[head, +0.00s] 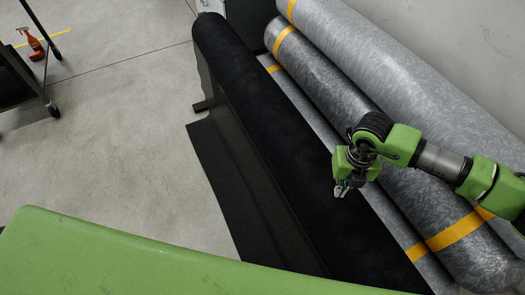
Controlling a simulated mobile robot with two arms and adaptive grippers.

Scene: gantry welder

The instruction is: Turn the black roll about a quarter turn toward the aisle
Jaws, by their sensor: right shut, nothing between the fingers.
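The black roll (262,118) runs diagonally from the top middle toward the lower right. A flat black sheet (218,172) hangs or lies along its left side, ending in a loose edge over the floor. My right gripper (341,190) is above the lower right part of the roll, shut and empty. I cannot tell whether its fingertips touch the roll. My left gripper is out of view.
Several grey rolls (330,85) with yellow bands lie to the right of the black roll, against a pale wall (450,40). Open concrete floor (120,130) lies to the left. A dark wheeled cart (28,85) and an orange spray bottle (35,45) are at the far upper left.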

